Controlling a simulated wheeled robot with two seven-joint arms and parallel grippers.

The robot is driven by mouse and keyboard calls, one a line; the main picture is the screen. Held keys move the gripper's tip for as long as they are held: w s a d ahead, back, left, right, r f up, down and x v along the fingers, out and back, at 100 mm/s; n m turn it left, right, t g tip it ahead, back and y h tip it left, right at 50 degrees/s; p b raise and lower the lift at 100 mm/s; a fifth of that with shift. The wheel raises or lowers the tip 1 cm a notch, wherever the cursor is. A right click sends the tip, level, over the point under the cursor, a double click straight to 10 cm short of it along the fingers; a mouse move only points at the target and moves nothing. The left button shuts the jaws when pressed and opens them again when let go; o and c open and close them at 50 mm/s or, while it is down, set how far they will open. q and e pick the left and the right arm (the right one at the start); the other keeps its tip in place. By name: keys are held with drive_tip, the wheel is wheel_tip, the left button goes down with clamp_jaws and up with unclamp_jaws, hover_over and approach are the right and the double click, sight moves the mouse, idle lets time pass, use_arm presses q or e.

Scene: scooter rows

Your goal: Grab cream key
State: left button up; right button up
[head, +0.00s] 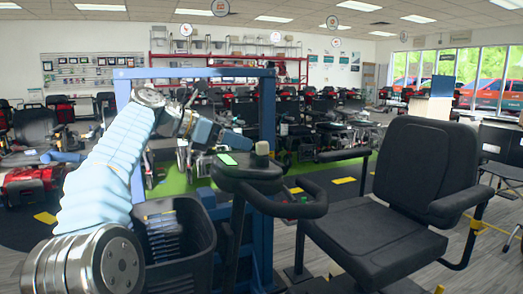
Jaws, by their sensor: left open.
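A small cream block (262,148), which looks like the cream key, stands upright on top of the scooter's dark tiller head (250,171). My left arm comes in from the left, and its blue-grey gripper (242,141) points right, with its tips just left of the cream key. The gripper is open, but its finger gap is too small to make out. I cannot tell whether the tips touch the key. My right gripper is not in view.
A lit green display (228,159) sits on the tiller beside the key. Dark looped handlebars (300,207) and a black seat (380,225) stand to the right. A black basket (185,240) and blue frame (262,235) are below. Rows of scooters fill the back.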

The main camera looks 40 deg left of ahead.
sight(268, 148)
use_arm(q)
drive_tip(key=x, duration=0.9)
drive_tip(key=shift+w+a, duration=0.1)
drive_tip(key=shift+w, duration=0.15)
clamp_jaws()
